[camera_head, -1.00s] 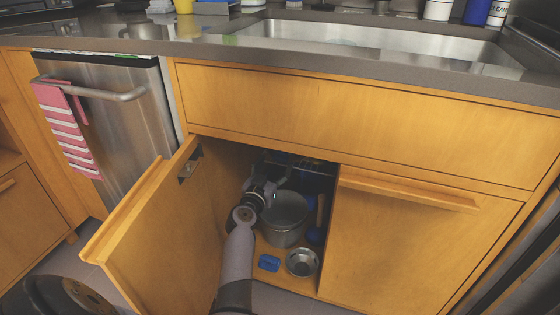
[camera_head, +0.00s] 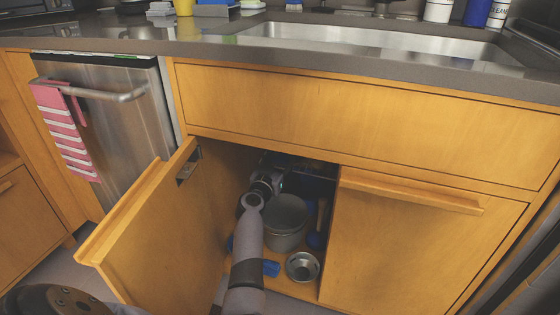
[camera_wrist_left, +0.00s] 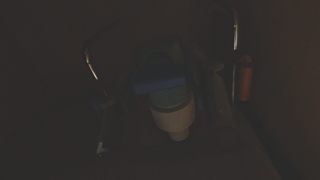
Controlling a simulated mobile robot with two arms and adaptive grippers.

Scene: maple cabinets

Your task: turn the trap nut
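My left arm reaches into the open sink cabinet. My left gripper (camera_head: 270,181) is deep in the upper part of the cabinet, above and left of a grey pot; its fingertips are hidden in shadow. The left wrist view is very dark. It shows a blue band (camera_wrist_left: 160,79) over a pale rounded piece (camera_wrist_left: 174,113) near the middle, and thin bright edges at left and right. I cannot tell whether the blue or pale piece is the trap nut, or whether the fingers touch anything. The trap nut is not identifiable in the head view. My right gripper is not in view.
The grey pot (camera_head: 287,225), a metal bowl (camera_head: 302,266) and a blue item (camera_head: 271,268) are on the cabinet floor. The open left door (camera_head: 150,235) stands left of my arm; the right door (camera_head: 405,245) is closed. The counter and sink (camera_head: 375,42) are above.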

